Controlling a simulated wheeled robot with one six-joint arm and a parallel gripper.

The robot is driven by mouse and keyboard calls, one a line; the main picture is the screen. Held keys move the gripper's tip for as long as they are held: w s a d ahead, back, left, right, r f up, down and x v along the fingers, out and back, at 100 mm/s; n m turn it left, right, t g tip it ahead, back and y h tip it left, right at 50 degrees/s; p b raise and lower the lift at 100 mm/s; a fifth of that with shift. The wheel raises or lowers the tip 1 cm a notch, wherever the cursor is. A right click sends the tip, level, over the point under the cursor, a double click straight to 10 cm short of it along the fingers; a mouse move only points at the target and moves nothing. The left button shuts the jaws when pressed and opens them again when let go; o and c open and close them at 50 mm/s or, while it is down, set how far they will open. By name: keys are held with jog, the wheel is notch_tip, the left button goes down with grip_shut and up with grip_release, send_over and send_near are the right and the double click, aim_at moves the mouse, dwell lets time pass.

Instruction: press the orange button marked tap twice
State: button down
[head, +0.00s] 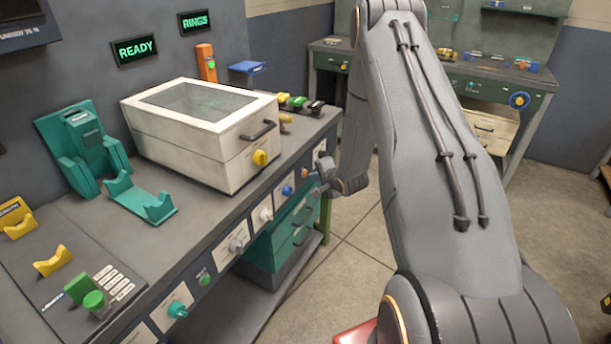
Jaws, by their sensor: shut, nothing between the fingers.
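A small orange button or knob (304,173) is on the front face of the workbench, towards its far end. Its marking is too small to read. My gripper (322,181) is just to the right of it, low beside the bench front and partly hidden by my own arm. The fingers are small in view and look shut and empty. I cannot tell whether they touch the orange button.
Blue (287,190), white (266,214) and teal (177,309) knobs line the bench front. A white box (190,150) with a window lid, a teal stand (82,150) and an orange post (206,62) stand on top. Open floor (345,240) lies right of the bench.

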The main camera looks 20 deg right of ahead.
jog(key=shift+w+a, duration=0.25)
jog(key=shift+w, duration=0.05)
dwell(0.5)
jog(key=shift+s, duration=0.1)
jog(key=shift+s+d, duration=0.5)
jog(key=shift+s, duration=0.05)
dwell(0.4)
jog(key=s+d+p, duration=0.1)
jog(key=s, duration=0.1)
jog(key=s+d+p, duration=0.1)
jog(key=s+d, duration=0.1)
dwell(0.4)
dwell(0.6)
